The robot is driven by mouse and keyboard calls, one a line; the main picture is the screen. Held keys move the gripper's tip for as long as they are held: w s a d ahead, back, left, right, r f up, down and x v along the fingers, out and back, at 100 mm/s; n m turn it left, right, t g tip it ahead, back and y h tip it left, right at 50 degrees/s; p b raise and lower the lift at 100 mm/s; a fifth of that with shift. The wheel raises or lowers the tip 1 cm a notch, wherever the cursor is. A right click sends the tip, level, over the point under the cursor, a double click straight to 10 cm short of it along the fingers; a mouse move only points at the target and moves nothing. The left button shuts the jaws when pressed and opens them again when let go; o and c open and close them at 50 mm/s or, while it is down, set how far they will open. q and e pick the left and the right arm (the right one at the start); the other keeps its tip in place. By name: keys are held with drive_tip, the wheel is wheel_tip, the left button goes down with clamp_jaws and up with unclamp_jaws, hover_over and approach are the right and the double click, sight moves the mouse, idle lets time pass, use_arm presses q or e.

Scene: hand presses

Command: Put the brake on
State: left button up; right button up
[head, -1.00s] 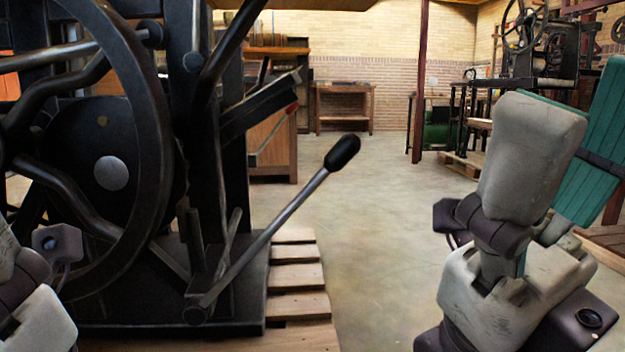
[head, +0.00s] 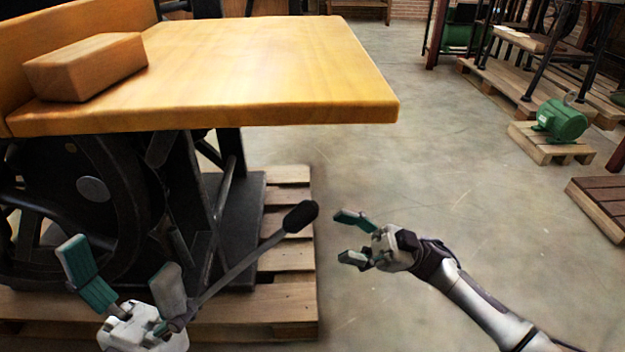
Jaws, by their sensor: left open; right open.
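The brake lever (head: 247,259) is a thin metal rod with a black knob (head: 300,216). It slants up to the right from low on the black press (head: 222,235), over the pallet. My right gripper (head: 347,236) is open and empty, a short way right of the knob, its fingers pointing left at it. They look apart from it. My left gripper (head: 126,281) is open at the lower left, in front of the flywheel (head: 95,190). Its right finger overlaps the lower end of the lever in the picture; I cannot tell whether they touch.
A wooden table top (head: 290,60) with a wooden block (head: 88,66) on it covers the press's upper part. The press stands on a wooden pallet (head: 293,297). A green motor (head: 562,121) sits on a small pallet at the right. The concrete floor between is clear.

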sight(303, 216)
drive_tip(key=w+d+f+m+t+h, duration=0.1)
drive_tip(key=w+d+f+m+h, duration=0.15)
drive_tip(key=w+d, duration=0.2)
drive_tip(key=x, duration=0.4)
drive_tip(key=b+x, duration=0.1)
drive_tip(key=x, duration=0.4)
drive_tip(key=r+x, duration=0.1)
drive_tip(key=x, duration=0.3)
drive_tip(key=shift+s+r, duration=0.1)
drive_tip(key=shift+c, duration=0.4)
clamp_jaws()
